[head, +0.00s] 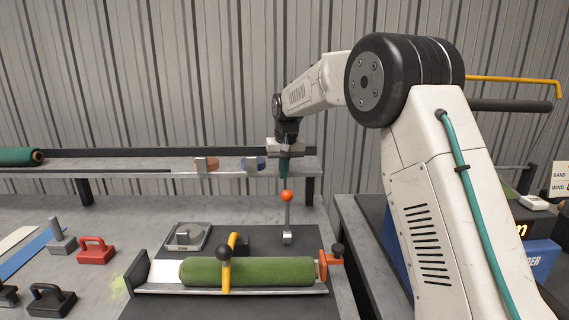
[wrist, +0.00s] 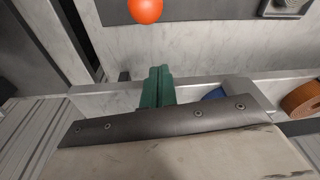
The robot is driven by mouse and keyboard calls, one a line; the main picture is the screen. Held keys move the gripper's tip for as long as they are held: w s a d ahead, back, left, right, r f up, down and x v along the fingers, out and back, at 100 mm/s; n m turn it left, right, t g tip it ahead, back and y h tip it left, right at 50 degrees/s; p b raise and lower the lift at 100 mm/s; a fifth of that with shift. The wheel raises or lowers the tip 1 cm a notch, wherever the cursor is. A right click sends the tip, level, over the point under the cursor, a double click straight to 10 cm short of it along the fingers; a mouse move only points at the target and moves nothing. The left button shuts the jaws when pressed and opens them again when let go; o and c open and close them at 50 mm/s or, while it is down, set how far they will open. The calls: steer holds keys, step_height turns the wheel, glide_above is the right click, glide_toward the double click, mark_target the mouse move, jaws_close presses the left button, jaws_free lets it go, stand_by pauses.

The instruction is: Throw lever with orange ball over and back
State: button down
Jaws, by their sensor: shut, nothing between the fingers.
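The lever's orange ball (head: 287,196) tops a thin grey stem (head: 288,218) rising from a small metal base (head: 288,238) on the dark plate. The lever looks close to upright in the head view. The ball also shows at the top of the wrist view (wrist: 146,10), with its stem not visible there. My gripper (head: 284,172) points down just above the ball in the head view. Its green fingers (wrist: 158,86) are closed together and empty, and they appear apart from the ball in the wrist view.
A green turf roll (head: 250,271) lies in a metal cradle, crossed by a yellow arm with a black knob (head: 223,252). A scale (head: 187,237) stands left of the lever. A rear shelf (head: 130,172) carries an orange coil (head: 206,164) and a blue coil (head: 253,164). Red and black clamps lie left.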

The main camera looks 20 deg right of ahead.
steer(key=s+f, duration=0.3)
steer(key=shift+s+a+f, duration=0.15)
steer(key=shift+a+f, duration=0.1)
steer(key=shift+f, duration=0.1)
steer(key=shift+a, duration=0.1)
